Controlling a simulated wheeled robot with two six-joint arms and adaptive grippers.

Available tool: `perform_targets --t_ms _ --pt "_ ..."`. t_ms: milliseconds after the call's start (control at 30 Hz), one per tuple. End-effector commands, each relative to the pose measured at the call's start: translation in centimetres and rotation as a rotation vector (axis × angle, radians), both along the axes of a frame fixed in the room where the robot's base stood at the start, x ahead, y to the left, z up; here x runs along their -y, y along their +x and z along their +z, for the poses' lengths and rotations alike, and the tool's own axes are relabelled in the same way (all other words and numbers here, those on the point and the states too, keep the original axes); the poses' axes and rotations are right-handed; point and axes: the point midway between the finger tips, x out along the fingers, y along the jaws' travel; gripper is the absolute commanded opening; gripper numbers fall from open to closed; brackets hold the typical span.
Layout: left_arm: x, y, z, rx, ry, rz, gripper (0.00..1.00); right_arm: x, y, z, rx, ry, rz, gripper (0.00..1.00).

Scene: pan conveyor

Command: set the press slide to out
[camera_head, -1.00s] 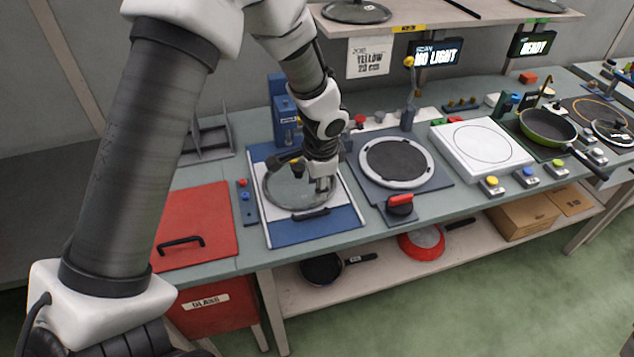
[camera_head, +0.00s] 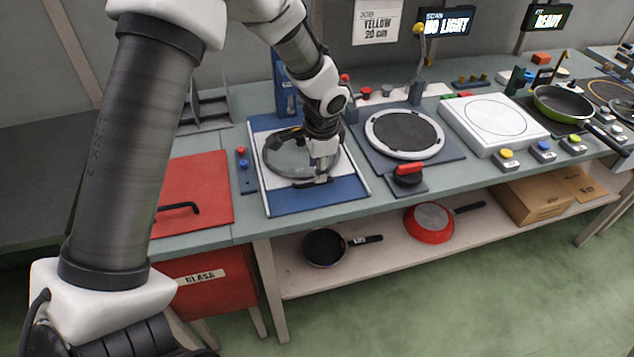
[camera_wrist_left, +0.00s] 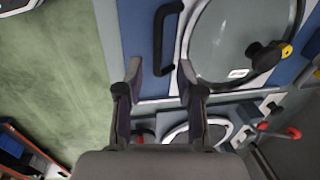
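The press slide is a blue and white plate (camera_head: 335,200) under the blue press column (camera_head: 286,98), with a black bar handle (camera_head: 306,184) along its front. A round glass lid (camera_head: 282,160) with a black and yellow knob lies on it; this lid also shows in the left wrist view (camera_wrist_left: 225,45). My left gripper (camera_head: 322,178) is low over the plate, at the right end of the handle. My right gripper is out of view.
A red panel with a handle (camera_head: 195,192) is left of the slide, with a small two-button strip (camera_head: 244,170) between. A round plate station (camera_head: 430,130) with a red-topped knob (camera_head: 408,173) is on the right. Pans lie on the shelf below.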

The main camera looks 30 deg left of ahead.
Motion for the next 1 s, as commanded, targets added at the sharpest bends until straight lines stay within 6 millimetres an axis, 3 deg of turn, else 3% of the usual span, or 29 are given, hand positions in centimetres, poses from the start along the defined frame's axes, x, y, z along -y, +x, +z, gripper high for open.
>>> perform_targets --t_ms 200,500,533,600,633,867,1000 --pt "-0.5 0.4 -3.7 -0.001 0.000 0.001 0.37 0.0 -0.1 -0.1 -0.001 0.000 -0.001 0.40" --pt "-0.6 0.5 -4.4 0.001 -0.001 0.001 0.37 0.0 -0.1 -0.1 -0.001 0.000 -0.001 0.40" --pt "-0.6 0.5 -4.4 0.001 -0.001 0.001 0.30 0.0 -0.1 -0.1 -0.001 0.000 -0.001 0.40" --pt "-0.6 0.5 -4.4 0.001 -0.001 0.000 0.05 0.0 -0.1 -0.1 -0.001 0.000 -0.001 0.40" --pt "-0.6 0.5 -4.4 0.001 -0.001 0.000 0.00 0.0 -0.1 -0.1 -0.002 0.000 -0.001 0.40" --pt "-0.4 0.4 -4.4 0.001 0.000 -0.001 0.00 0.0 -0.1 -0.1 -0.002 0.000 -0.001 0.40" --pt "1.3 -1.1 -4.4 0.000 0.001 -0.004 0.00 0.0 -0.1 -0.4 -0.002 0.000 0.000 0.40"
